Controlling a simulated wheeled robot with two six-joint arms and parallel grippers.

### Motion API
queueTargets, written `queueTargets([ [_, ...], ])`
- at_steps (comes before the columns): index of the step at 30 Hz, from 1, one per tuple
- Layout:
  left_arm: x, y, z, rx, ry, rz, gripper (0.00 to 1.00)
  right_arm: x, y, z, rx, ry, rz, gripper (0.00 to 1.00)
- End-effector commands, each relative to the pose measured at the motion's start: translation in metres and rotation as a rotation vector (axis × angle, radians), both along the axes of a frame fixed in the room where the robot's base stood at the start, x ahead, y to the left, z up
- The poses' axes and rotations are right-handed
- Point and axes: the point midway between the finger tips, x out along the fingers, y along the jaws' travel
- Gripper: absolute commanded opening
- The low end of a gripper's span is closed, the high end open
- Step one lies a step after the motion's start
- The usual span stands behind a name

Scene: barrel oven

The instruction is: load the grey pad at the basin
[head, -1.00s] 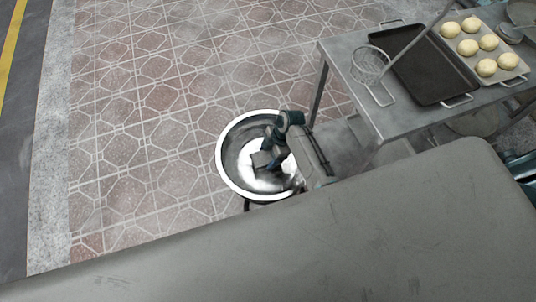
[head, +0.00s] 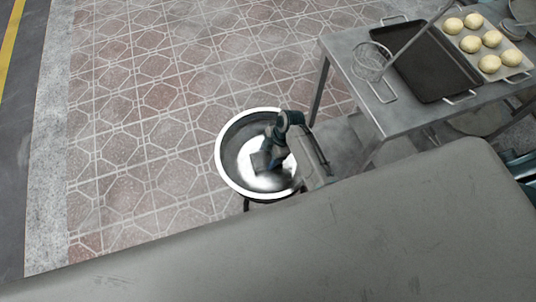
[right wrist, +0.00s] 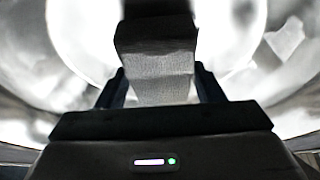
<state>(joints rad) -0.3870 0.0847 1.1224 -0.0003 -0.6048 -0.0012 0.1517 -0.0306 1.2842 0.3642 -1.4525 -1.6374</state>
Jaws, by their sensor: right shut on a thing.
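The metal basin (head: 226,170) is a round, shiny bowl with a bright rim, in the middle of the head view. My right gripper (head: 270,153) reaches into it from the right, pointing down. It is shut on the grey pad (head: 260,161), a dark block over the bright bottom of the basin. In the right wrist view the pad (right wrist: 160,62) stands between the two dark fingers, with the basin's blurred inside around it. I cannot tell whether the pad touches the basin's bottom. My left gripper is not in view.
A metal table (head: 385,118) at the upper right holds a strainer (head: 371,62), a dark tray (head: 425,65) and a tray of several dough balls (head: 490,63). A large grey surface (head: 330,240) fills the foreground. Tiled floor (head: 150,110) lies open left of the basin.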

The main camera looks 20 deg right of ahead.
Motion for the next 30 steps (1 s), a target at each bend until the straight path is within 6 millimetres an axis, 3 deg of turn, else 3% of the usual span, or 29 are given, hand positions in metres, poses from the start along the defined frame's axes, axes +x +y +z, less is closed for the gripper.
queueTargets([
  [30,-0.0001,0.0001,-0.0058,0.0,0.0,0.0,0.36,0.0003,0.0,-0.0086,0.0,-0.001,0.0,0.43],
])
